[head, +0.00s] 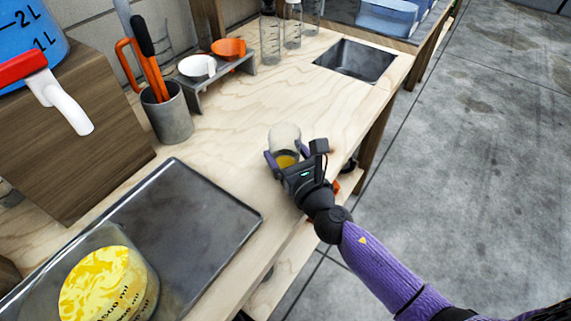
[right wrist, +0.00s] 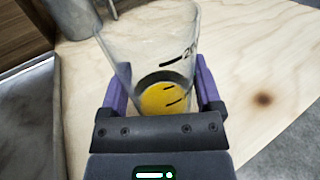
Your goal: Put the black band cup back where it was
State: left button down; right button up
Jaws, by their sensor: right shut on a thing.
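The black band cup (head: 284,136) is a clear cup with yellow contents at its bottom, over the front part of the wooden worktop. In the right wrist view the cup (right wrist: 150,48) shows a dark band around the yellow and black marks on its wall. My right gripper (head: 287,160) is shut on the cup, with one purple finger on each side. The gripper (right wrist: 162,92) hides the cup's lower end, so I cannot tell whether it touches the wood. My left gripper is not in view.
A dark metal tray (head: 203,211) bears a large clear beaker (head: 143,273) of yellow stuff. A grey tool cup (head: 171,120) and a small rack (head: 222,86) with white and orange cups stand behind. Tall clear cylinders (head: 270,40) and a sink (head: 355,62) are farther back. The middle worktop is clear.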

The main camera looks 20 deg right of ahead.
jog(key=shift+p, duration=0.35)
jog(key=shift+f, duration=0.1)
jog(key=o, duration=1)
jog(key=shift+f, duration=0.1)
jog(key=shift+o, duration=1.1)
jog(key=shift+r, duration=0.2)
jog(key=shift+s+d, duration=0.1)
jog(key=shift+s, duration=0.25)
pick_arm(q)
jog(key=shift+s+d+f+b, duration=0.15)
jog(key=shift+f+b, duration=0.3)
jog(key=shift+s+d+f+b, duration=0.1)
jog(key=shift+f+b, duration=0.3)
pick_arm(e)
jog(key=s+d, duration=0.1)
jog(key=s, duration=1)
jog(key=shift+d, duration=0.4)
jog(key=shift+s, duration=0.1)
